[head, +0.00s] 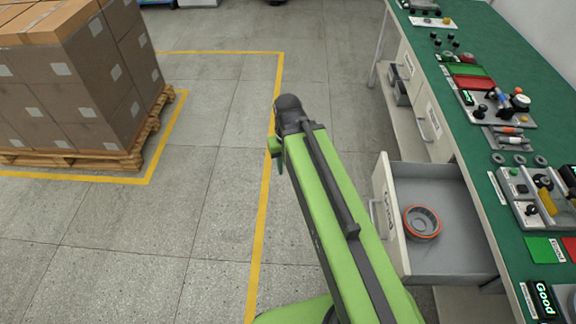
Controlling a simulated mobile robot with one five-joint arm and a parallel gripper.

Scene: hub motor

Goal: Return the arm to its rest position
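My green arm reaches up and to the left from the bottom of the head view, ending at a dark joint. It hangs over the floor to the left of the workbench. My gripper is not visible; the arm's own links may hide it. An open grey drawer (455,258) marked "Good" sticks out from the bench to the right of my arm. A round hub motor part (422,222) with an orange rim lies in it, apart from the arm.
The green-topped workbench (476,140) runs along the right and carries trays of parts, tools and coloured pads. Stacked boxes (75,80) stand on a wooden pallet (75,158) at the left. The tiled floor between, with yellow lines, is clear.

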